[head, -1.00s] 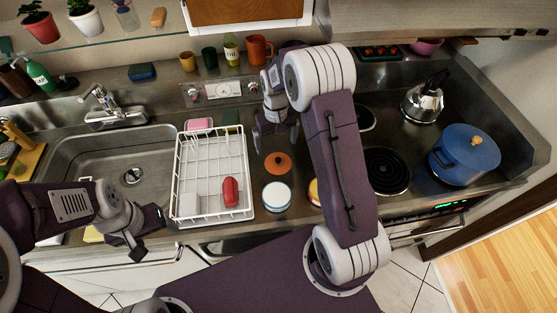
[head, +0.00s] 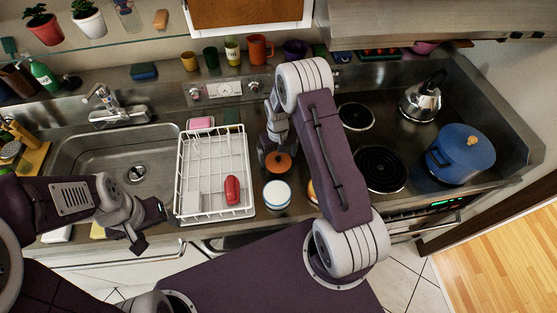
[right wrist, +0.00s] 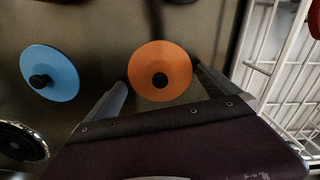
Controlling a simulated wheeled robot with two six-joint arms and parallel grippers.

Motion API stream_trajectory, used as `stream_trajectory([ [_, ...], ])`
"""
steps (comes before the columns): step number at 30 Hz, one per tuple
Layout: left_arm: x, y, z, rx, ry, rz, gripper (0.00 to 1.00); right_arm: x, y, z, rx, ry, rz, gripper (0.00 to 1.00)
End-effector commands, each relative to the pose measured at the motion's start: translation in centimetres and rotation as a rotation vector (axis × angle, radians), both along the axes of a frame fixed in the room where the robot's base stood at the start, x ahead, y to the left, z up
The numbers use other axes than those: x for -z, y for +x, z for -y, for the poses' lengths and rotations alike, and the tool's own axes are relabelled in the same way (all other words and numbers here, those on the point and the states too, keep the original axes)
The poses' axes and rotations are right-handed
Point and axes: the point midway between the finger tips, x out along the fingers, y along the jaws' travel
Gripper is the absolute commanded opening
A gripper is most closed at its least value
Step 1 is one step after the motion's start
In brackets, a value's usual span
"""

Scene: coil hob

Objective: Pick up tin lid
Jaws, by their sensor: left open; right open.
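An orange lid with a dark knob (head: 278,163) lies flat on the steel counter, right of the dish rack. It also shows in the right wrist view (right wrist: 175,88). A second lid, blue with a black knob (right wrist: 62,60), lies to its left in that view; my right arm hides it in the head view. I cannot tell which is the tin lid. A white tin with a blue rim (head: 277,195) stands in front of the orange lid. My right gripper (head: 274,150) is open above the orange lid, fingers toward either side of it. My left gripper (head: 148,227) is open and empty by the sink.
An orange-topped thing (head: 311,190) is partly hidden by my right arm. Coil burners (head: 380,169), a kettle (head: 423,103) and a blue pot (head: 460,155) are to the right.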

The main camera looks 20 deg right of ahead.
Motion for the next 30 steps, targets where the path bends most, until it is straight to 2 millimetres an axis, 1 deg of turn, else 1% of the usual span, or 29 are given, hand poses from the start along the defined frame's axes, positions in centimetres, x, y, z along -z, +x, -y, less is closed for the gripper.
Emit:
stream_trajectory([
  [1, 0.0, 0.0, 0.0, 0.0, 0.0, 0.0, 0.74, 0.0, 0.0, 0.0, 0.0, 0.0, 0.0, 1.0],
  [2, 0.0, 0.0, 0.0, 0.0, 0.0, 0.0, 0.74, 0.0, 0.0, 0.0, 0.0, 0.0, 0.0, 0.92],
  [3, 0.0, 0.0, 0.0, 0.0, 0.0, 0.0, 0.74, 0.0, 0.0, 0.0, 0.0, 0.0, 0.0, 0.81],
  [5, 0.0, 0.0, 0.0, 0.0, 0.0, 0.0, 0.74, 0.0, 0.0, 0.0, 0.0, 0.0, 0.0, 0.64],
  [6, 0.0, 0.0, 0.0, 0.0, 0.0, 0.0, 0.74, 0.0, 0.0, 0.0, 0.0, 0.0, 0.0, 0.53],
  [7, 0.0, 0.0, 0.0, 0.0, 0.0, 0.0, 0.74, 0.0, 0.0, 0.0, 0.0, 0.0, -0.001, 0.49],
  [14, 0.1, 0.0, 0.0, 0.0, 0.0, 0.0, 0.74, -0.1, 0.0, 0.0, 0.0, 0.0, 0.0, 0.49],
  [17, 0.3, 0.0, 0.0, 0.0, 0.0, 0.0, 0.74, -0.6, 0.0, 0.0, 0.0, 0.0, 0.001, 0.49],
  [20, 0.9, 0.0, 0.0, 0.0, 0.0, 0.0, 0.74, -1.9, 0.1, 0.0, 0.0, 0.0, 0.003, 0.49],
  [23, 1.6, 0.0, 0.0, 0.0, 0.0, 0.0, 0.74, -4.1, 0.2, 0.0, 0.0, 0.0, 0.007, 0.49],
  [24, 1.8, 0.0, 0.0, 0.0, 0.0, 0.0, 0.74, -4.6, -1.0, 0.0, 0.0, 0.0, 0.001, 0.49],
  [30, 2.8, 0.0, 0.0, 0.0, 0.0, 0.0, 0.74, -7.2, -5.5, 0.0, 0.0, 0.0, 0.002, 0.49],
])
